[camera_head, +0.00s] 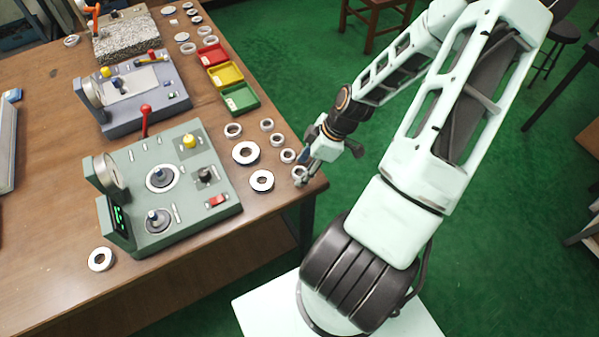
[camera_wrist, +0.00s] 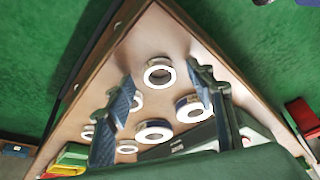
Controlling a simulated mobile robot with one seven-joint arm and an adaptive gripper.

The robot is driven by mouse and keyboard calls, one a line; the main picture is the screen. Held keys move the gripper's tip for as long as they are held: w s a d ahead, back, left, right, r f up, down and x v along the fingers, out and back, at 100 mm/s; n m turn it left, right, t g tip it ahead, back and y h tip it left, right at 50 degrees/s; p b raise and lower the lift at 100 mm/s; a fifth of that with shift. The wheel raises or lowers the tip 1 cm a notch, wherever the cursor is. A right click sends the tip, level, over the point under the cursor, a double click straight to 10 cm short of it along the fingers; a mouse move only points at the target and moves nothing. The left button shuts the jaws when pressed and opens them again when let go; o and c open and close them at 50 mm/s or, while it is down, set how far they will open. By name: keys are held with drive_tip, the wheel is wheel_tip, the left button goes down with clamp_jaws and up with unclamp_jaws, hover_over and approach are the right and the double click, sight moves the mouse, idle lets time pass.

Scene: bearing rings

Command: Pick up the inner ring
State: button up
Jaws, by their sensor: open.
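Several pale metal rings lie flat near the table's right corner, and I cannot tell for certain which is the inner ring. My gripper (camera_wrist: 161,77) is open and empty, pointing down over that corner. The wrist view does not show clearly how high the fingers are above the ring.
Two dark-edged rings (camera_head: 245,161) (camera_head: 262,189) and smaller rings (camera_head: 288,160) lie close by. A green control box (camera_head: 215,185) stands to the left. Green, yellow and red trays (camera_head: 240,105) are farther back.

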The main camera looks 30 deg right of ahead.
drive_tip(key=shift+f, duration=0.2)
drive_tip(key=shift+c, duration=0.7)
drive_tip(key=c, duration=1.1)
drive_tip(key=shift+w+a+r, duration=0.1)
drive_tip(key=shift+r, duration=0.1)
